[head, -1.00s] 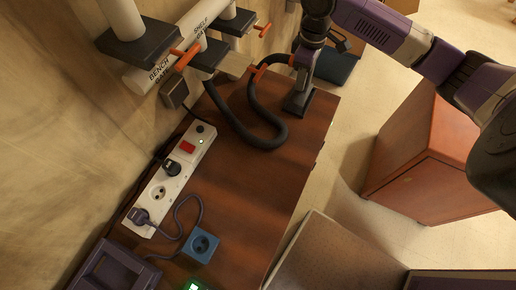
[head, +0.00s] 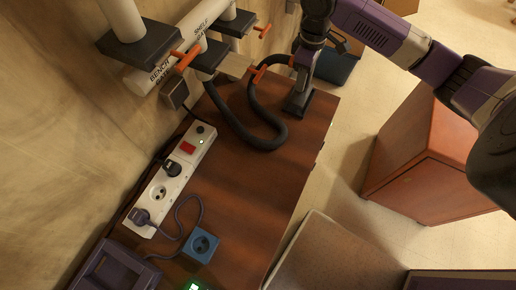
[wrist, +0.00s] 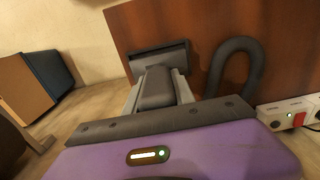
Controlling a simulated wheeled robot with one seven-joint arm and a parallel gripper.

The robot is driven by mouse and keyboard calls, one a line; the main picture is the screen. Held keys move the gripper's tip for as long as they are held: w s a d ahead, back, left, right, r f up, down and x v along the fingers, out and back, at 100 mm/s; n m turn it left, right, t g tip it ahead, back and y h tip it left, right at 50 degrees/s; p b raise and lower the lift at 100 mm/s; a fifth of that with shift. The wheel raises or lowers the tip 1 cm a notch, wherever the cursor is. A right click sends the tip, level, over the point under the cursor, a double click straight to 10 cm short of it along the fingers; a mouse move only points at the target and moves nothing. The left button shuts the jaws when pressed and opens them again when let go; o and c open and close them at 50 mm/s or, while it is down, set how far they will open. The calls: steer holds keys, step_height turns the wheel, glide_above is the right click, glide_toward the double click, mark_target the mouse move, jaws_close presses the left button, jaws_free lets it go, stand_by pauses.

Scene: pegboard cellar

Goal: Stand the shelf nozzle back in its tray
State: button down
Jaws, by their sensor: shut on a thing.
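The shelf nozzle (head: 296,103) is a dark piece with a wide flat foot at the end of a black corrugated hose (head: 266,141). It is at the far right end of the brown wooden top; I cannot tell whether its foot touches the surface. My gripper (head: 306,66) is above the foot, shut on the nozzle's upper part, which the fingers partly hide. In the wrist view the nozzle's dark foot (wrist: 158,57) shows beyond my gripper (wrist: 157,90). I cannot make out a separate tray around or under the foot.
Wall pipes marked "BENCH" and "SHELF" carry orange handles (head: 187,56). A white power strip (head: 165,185), a blue socket box (head: 201,246) and a purple device (head: 112,268) occupy the near left. A reddish cabinet (head: 425,165) stands across a floor gap.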

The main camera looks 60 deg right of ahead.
steer(key=shift+f+b, duration=0.65)
steer(key=shift+f, duration=0.75)
stand_by(2.0)
steer(key=shift+c, duration=2.4)
jaws_free()
steer(key=shift+r+p, duration=2.65)
steer(key=shift+r, duration=0.85)
